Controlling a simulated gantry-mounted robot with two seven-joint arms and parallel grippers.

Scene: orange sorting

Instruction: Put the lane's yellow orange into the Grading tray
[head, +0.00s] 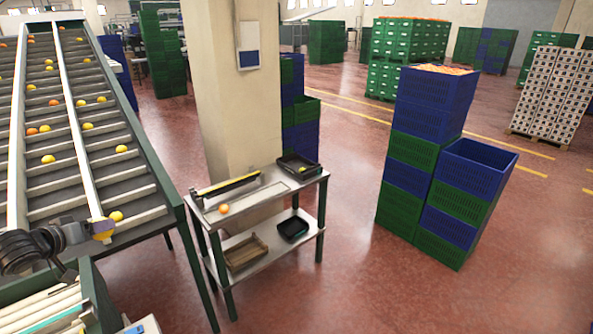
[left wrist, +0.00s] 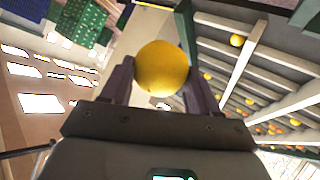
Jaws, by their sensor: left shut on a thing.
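In the left wrist view, a round yellow orange (left wrist: 162,68) sits between the two fingers of my left gripper (left wrist: 160,80), which is shut on it. In the head view, my left gripper (head: 105,229) is over the lower end of the sorting conveyor. A yellow orange (head: 116,216) shows right by its fingertips; I cannot tell there whether it is the held one. A black tray (head: 312,172) stands at the back right of the table top and has something yellow-green in it. No label is readable to confirm it as the Grading tray. My right gripper is not seen.
The conveyor (head: 110,130) carries several more oranges. The metal table (head: 262,200) holds a loose orange (head: 223,209) and a long yellow-black item (head: 228,186). Its lower shelf has a brown crate (head: 246,252) and a black tray (head: 293,228). A pillar (head: 235,90) rises behind.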

